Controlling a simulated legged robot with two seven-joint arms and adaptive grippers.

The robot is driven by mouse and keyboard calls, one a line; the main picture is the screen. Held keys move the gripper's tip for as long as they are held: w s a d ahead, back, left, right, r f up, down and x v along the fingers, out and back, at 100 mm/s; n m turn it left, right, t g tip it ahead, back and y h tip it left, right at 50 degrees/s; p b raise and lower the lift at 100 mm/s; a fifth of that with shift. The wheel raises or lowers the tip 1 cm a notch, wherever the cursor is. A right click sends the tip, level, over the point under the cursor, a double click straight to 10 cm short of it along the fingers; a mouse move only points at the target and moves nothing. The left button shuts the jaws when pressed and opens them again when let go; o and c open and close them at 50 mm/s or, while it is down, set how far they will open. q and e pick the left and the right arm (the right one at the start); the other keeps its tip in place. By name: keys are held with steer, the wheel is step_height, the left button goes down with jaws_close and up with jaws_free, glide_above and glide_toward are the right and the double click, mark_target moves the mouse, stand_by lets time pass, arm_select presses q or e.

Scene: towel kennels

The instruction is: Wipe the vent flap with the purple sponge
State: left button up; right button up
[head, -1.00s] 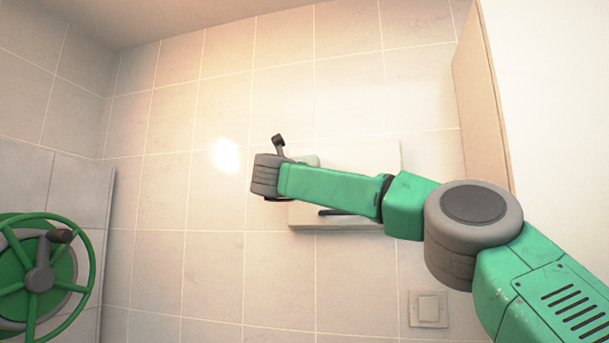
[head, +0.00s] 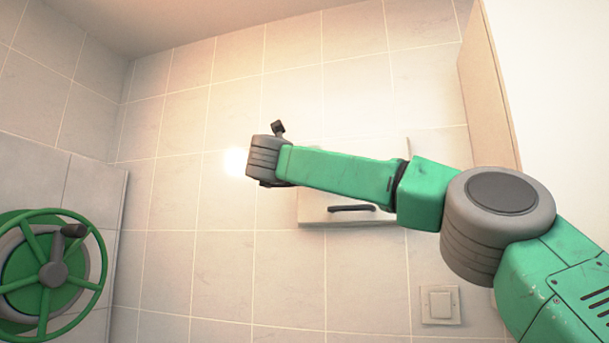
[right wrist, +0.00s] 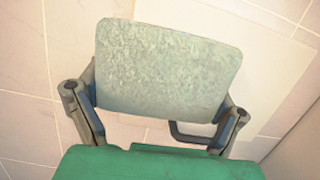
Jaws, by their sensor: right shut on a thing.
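My right gripper (right wrist: 160,90) is shut on a pale grey-green, rough-faced block, apparently the sponge (right wrist: 168,65); it does not look purple here. The fingers grip its two sides. The vent flap (head: 314,211) looks like a white wall panel with a dark handle (head: 351,208). In the head view my right arm crosses in front of the panel, and the gripper and sponge are hidden behind the wrist. In the wrist view the sponge covers part of the panel (right wrist: 270,65). Whether they touch cannot be told. My left gripper is out of view.
A green handwheel (head: 50,272) is on the wall at the left. A light switch (head: 440,304) is on the tiled wall below and right of the panel. A beige upright edge (head: 487,95) and white surface stand at the right. The tiles left of the panel are clear.

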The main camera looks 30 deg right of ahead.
steer(key=shift+b+v, duration=0.75)
steer(key=shift+v, duration=0.25)
steer(key=shift+s+a+r, duration=0.2)
steer(key=shift+s+a, duration=0.1)
steer(key=shift+a, duration=0.05)
